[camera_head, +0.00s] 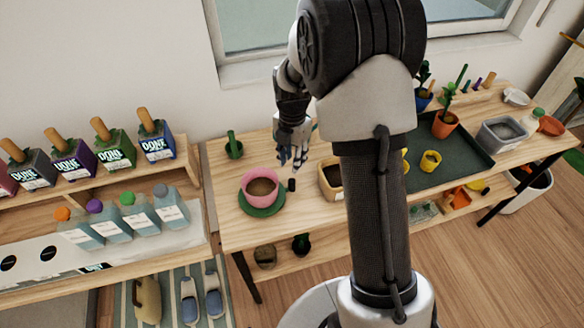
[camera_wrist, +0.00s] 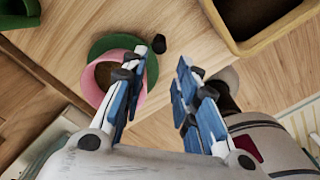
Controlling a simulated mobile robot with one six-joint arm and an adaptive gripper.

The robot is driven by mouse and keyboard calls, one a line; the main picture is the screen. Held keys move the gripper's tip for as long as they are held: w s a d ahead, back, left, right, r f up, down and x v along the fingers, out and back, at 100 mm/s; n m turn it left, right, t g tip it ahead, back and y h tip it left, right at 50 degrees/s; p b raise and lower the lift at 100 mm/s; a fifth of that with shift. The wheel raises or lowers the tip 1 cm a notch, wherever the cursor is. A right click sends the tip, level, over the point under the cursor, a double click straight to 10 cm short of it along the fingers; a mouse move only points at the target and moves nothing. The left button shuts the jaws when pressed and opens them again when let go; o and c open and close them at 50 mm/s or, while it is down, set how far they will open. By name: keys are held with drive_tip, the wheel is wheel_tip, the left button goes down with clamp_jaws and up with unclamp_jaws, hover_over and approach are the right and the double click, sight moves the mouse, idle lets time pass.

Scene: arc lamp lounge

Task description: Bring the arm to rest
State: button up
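My gripper (camera_head: 293,158) hangs above the left part of the wooden potting table (camera_head: 228,200), beyond and right of the pink pot (camera_head: 260,178) in the head view. In the wrist view my gripper (camera_wrist: 163,58) has its two blue-padded fingers apart, with nothing held between them. The pink pot, with brown soil, stands on a green saucer (camera_head: 262,210). In the wrist view the left finger partly covers the pink pot (camera_wrist: 133,62) and the green saucer (camera_wrist: 105,43). My arm rises across the middle of the head view and hides part of the table.
A small black object (camera_head: 292,185) lies beside the saucer. A tan square pot (camera_head: 328,190) stands near my arm. A dark green tray (camera_head: 455,160) holds small pots at right. A shelf with boxes and bottles (camera_head: 140,212) is at left, and a window is behind.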

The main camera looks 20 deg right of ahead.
drive_tip(key=shift+r, duration=0.45)
drive_tip(key=shift+r, duration=0.1)
drive_tip(key=s+a+r+m+t, duration=0.1)
drive_tip(key=s+a+r+m, duration=0.1)
drive_tip(key=s+r+m, duration=0.45)
drive_tip(key=s+a+r+m+t, duration=0.15)
drive_tip(key=s+r+m, duration=0.25)
drive_tip(key=r, duration=0.5)
drive_tip(key=s+a+r+m+t, duration=0.1)
drive_tip(key=s+r+m, duration=0.1)
drive_tip(key=s+m, duration=0.5)
drive_tip(key=s+a+r+m+t, duration=0.1)
drive_tip(key=s+r+m, duration=0.1)
drive_tip(key=s+m, duration=0.5)
drive_tip(key=shift+s+a+r, duration=0.3)
drive_tip(key=shift+s+a, duration=0.05)
drive_tip(key=shift+s, duration=0.85)
